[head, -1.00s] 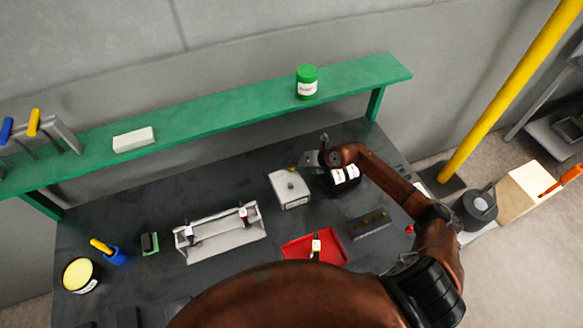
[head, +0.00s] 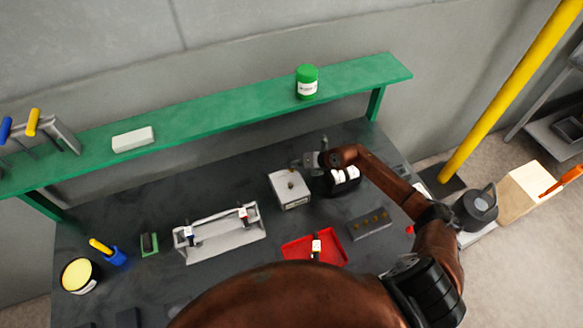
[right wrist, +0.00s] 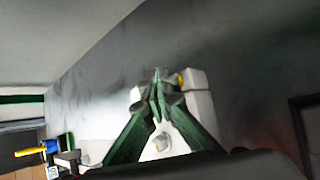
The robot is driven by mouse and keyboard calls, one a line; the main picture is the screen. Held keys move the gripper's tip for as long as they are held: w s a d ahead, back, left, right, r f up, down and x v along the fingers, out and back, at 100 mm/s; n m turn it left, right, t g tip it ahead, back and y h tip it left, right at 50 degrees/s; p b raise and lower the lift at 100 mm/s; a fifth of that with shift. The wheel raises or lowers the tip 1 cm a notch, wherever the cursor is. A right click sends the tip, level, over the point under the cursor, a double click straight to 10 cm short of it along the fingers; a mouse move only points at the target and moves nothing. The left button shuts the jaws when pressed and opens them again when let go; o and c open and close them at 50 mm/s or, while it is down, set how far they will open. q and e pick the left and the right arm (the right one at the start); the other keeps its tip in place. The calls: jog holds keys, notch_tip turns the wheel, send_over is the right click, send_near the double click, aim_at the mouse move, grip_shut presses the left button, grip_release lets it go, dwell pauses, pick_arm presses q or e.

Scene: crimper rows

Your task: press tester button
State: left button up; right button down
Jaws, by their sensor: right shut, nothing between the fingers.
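The tester is a pale box (head: 290,194) on the dark bench, with a small knob on its top. It also shows in the right wrist view as a white body (right wrist: 201,108) beneath the fingers, with a yellow part beside the fingertips and a round pale knob nearer the camera. My right gripper (head: 295,165) is at the far edge of the box. In the right wrist view its green fingers (right wrist: 157,88) are together and empty, over the box. Contact with a button cannot be told. My left gripper is not in view.
A grey rack (head: 222,238) stands left of the tester, a red tray (head: 297,251) in front. A black holder with white pieces (head: 345,184) is close on the right, under my arm. A strip with brass pegs (head: 370,226) lies nearer. A green shelf (head: 220,108) runs behind.

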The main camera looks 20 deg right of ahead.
aim_at(293, 169)
jog(key=shift+r+p, duration=0.85)
jog(key=shift+r, duration=0.05)
jog(key=shift+r+p, duration=2.15)
jog(key=shift+r, duration=0.35)
jog(key=shift+r, duration=0.1)
